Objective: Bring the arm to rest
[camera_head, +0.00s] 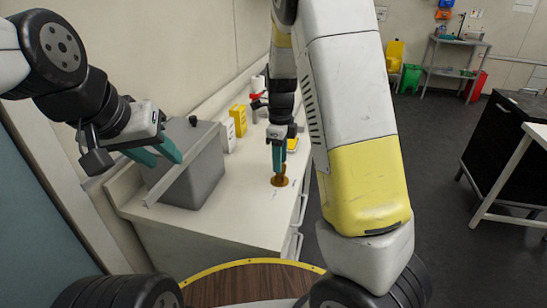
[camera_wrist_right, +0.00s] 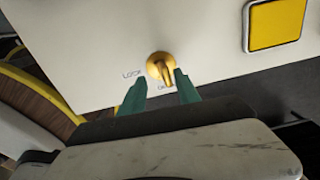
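My right gripper (camera_head: 277,165) points down over the white counter (camera_head: 240,190), just above a small amber-gold object (camera_head: 280,181) with a round base. In the right wrist view its two green fingers (camera_wrist_right: 158,84) are apart, and the gold object (camera_wrist_right: 159,66) shows beyond the gap between them, not clamped. It looks close to the right-hand finger; I cannot tell whether they touch. My left gripper (camera_head: 158,156) has its green fingers apart and empty, near the top of a grey box (camera_head: 192,180) at the left of the counter.
White and yellow containers (camera_head: 239,120) stand along the counter's wall side. A yellow-topped item (camera_wrist_right: 275,24) lies right of the gold object in the wrist view. A dark bench (camera_head: 505,140) and a shelf table (camera_head: 455,55) stand to the right. Open floor (camera_head: 435,170) lies between.

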